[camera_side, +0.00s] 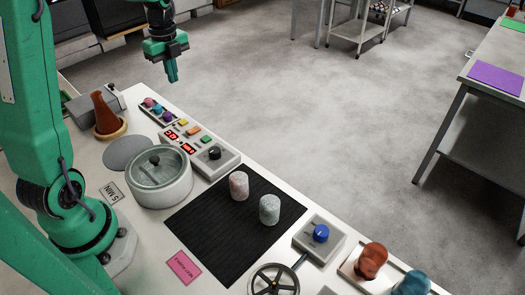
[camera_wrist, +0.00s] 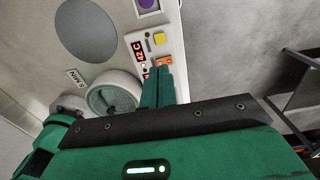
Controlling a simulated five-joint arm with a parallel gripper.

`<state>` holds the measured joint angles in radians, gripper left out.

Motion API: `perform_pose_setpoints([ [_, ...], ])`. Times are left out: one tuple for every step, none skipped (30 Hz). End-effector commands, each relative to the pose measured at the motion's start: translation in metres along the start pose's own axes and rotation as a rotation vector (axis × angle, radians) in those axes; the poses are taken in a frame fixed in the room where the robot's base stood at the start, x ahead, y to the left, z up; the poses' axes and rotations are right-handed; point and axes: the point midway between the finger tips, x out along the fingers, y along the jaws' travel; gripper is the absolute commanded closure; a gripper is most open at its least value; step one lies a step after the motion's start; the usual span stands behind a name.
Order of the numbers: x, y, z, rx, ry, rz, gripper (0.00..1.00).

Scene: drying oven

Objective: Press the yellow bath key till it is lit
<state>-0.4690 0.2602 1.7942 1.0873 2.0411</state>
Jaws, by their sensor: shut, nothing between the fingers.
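In the wrist view the yellow key (camera_wrist: 159,39) shows just beyond my fingertips. I cannot tell whether it is lit. An orange key (camera_side: 193,131) and a green key (camera_side: 208,139) follow it along the panel. My gripper (camera_side: 173,79) points down, shut and empty, in the air well above the panel's far end. Its fingers (camera_wrist: 157,72) partly cover the panel in the wrist view, and the green key is hidden there.
A lidded round bath (camera_side: 160,182) and a black knob (camera_side: 214,152) are near the keys. A strip of coloured knobs (camera_side: 158,110) lies beyond the panel. A brown cone-shaped vessel (camera_side: 106,113) stands farther left. Two pale cylinders stand on a black mat (camera_side: 235,245).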

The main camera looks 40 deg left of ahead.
Motion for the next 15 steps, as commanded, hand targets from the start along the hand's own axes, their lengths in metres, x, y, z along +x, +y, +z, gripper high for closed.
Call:
perform_pose_setpoints([
  [0.0,0.0,0.0,0.0,0.0,0.0,1.0],
  [0.0,0.0,0.0,0.0,0.0,0.0,1.0],
  [0.001,0.0,0.0,-0.001,0.0,0.0,1.0],
  [0.001,0.0,0.0,-0.001,0.0,0.0,1.0],
  [0.002,0.0,0.0,-0.001,0.0,0.001,1.0],
  [0.004,0.0,0.0,-0.001,0.001,0.001,1.0],
  [0.005,0.0,0.0,-0.001,0.001,0.001,1.0],
  [0.007,0.0,0.0,-0.001,0.001,0.001,1.0],
  [0.009,0.0,0.0,-0.001,0.001,0.001,1.0],
  [0.012,0.0,0.0,-0.001,0.001,0.002,1.0],
  [0.014,0.0,0.0,-0.001,0.001,0.003,1.0],
  [0.018,0.001,-0.001,-0.001,0.002,0.003,1.0],
  [0.022,0.0,0.0,-0.001,0.001,0.003,1.0],
  [0.025,0.001,0.0,-0.001,0.001,0.003,1.0],
  [0.03,0.001,-0.001,-0.001,0.002,0.003,1.0],
])
